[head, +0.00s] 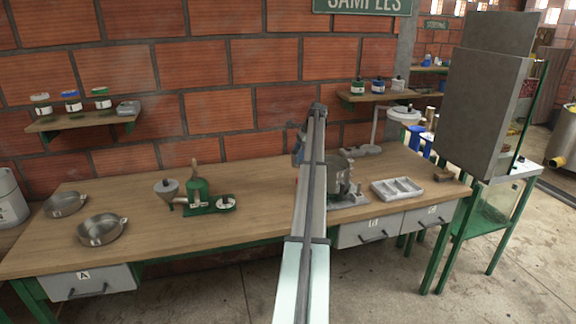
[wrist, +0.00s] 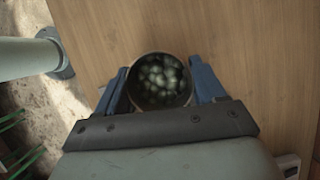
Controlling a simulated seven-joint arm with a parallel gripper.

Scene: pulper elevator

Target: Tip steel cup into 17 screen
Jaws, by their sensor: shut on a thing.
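My gripper (wrist: 160,84) has two blue fingers shut on the sides of the steel cup (wrist: 134,101). The wrist view looks into the cup's round mouth, which holds greenish beans (wrist: 158,77). Two round, shallow metal pans with small tabs, which look like screens, are on the bench at left: a nearer pan (head: 102,230) and a farther pan (head: 66,204). I cannot read which is 17.
A green hand-mill-like device (head: 198,190) stands right of the pans on the wooden bench (head: 200,245). Right of my arm are a metal vessel (head: 338,172) and a compartment tray (head: 397,189). Wall shelves (head: 85,119) hold jars. Bench between the mill and my arm is clear.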

